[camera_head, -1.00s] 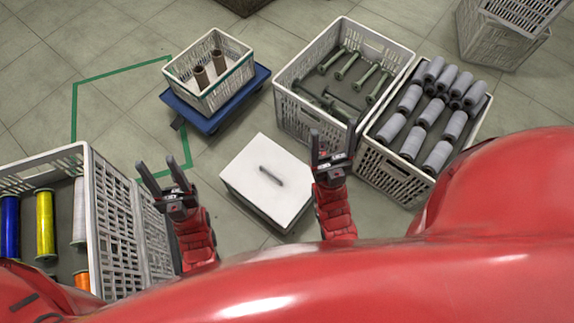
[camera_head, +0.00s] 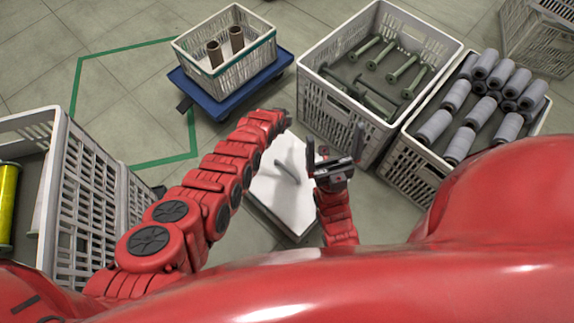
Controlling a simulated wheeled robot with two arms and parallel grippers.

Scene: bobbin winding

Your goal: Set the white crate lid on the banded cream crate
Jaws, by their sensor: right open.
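The white crate lid (camera_head: 296,208), with a grey bar handle (camera_head: 287,172), lies in front of me in the middle of the head view. My left arm crosses over its left side and hides part of it. The banded cream crate (camera_head: 250,75) has a green band near its rim and stands on a blue dolly (camera_head: 210,101), with two brown tubes inside. My right gripper (camera_head: 335,146) is open and empty, fingers pointing up the picture, at the lid's right edge. My left arm ends above the lid's far edge; its fingers are hidden behind the wrist.
A pale crate with green bobbins (camera_head: 312,100) stands right of the lid, and another with grey spools (camera_head: 394,172) beside it. A white crate (camera_head: 90,190) with a yellow spool is at left. A green floor outline (camera_head: 128,54) surrounds clear floor.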

